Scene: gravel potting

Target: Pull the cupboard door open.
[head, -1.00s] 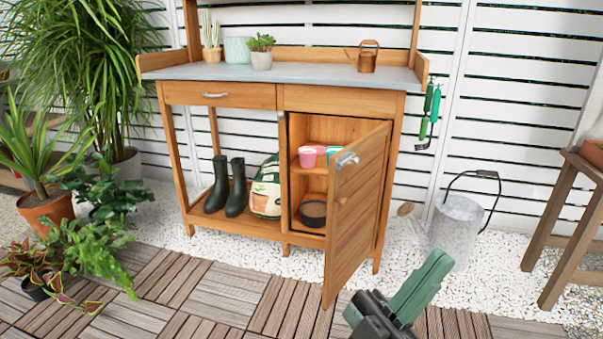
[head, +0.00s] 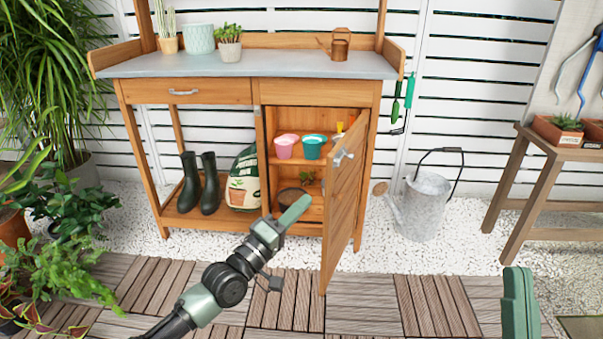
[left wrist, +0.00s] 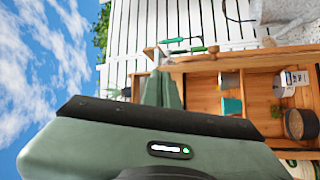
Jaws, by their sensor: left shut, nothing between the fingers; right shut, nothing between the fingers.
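The cupboard door (head: 343,205) stands open, swung out toward me from its right side. Its metal handle (head: 343,156) is on the upper outer face. My left gripper (head: 295,211) is shut and empty, in front of the cupboard opening, left of the door's free edge; I cannot tell whether it touches the door. In the left wrist view its shut fingers (left wrist: 162,90) show before the sideways-looking cupboard interior (left wrist: 258,88). My right gripper (head: 520,302) is shut and empty at the bottom right, well away from the door and partly cut off.
The cupboard holds a pink pot (head: 285,146), a teal pot (head: 313,147) and a dark bowl (head: 290,196). A watering can (head: 426,205) stands on gravel right of the door. A wooden stand (head: 515,205) is at the far right. The decking (head: 370,305) before the door is clear.

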